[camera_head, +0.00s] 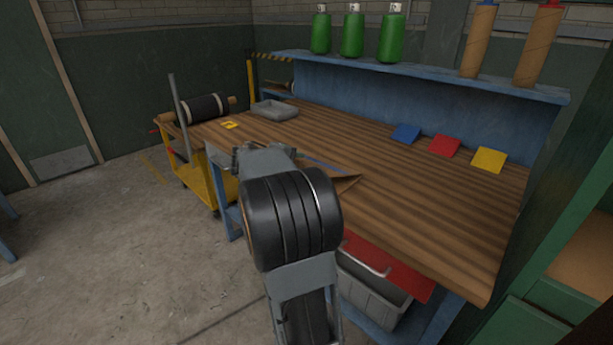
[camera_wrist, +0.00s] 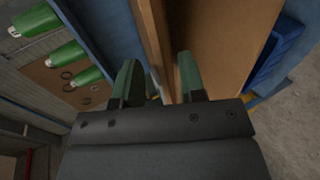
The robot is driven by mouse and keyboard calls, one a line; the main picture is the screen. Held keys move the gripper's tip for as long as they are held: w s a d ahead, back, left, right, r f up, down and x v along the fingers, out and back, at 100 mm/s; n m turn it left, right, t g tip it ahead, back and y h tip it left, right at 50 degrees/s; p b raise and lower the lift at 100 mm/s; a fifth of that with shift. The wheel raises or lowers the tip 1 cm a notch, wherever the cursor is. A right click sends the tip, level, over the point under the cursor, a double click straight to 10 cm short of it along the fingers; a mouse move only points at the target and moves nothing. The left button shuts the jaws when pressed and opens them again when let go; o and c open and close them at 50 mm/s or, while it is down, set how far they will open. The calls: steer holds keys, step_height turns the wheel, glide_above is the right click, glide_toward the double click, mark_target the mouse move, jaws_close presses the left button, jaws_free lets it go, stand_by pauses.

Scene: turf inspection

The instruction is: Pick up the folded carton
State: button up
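The folded carton (camera_head: 345,182) is a flat brown piece on the workbench, and most of it is hidden behind my arm in the head view. In the wrist view a large tan panel, apparently the carton (camera_wrist: 225,40), fills the upper middle close to the camera, with a darker brown edge on its left. My gripper (camera_wrist: 158,80) shows two green fingers standing apart, with the brown edge in the gap between them. The right finger overlaps the tan panel. I cannot tell whether either finger touches it. My gripper's fingertips are hidden in the head view.
The ribbed wooden workbench (camera_head: 440,215) carries blue (camera_head: 406,132), red (camera_head: 444,146) and yellow (camera_head: 488,160) squares and a grey tray (camera_head: 275,110). A blue shelf (camera_head: 430,72) behind holds green spools and brown tubes. A yellow cart (camera_head: 205,180) stands left. Floor is open at left.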

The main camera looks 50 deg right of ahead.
mark_target(303, 161)
steer(key=x, duration=0.4)
steer(key=shift+w+f, duration=0.1)
steer(key=shift+f, duration=0.05)
steer(key=shift+c, duration=0.5)
jaws_close()
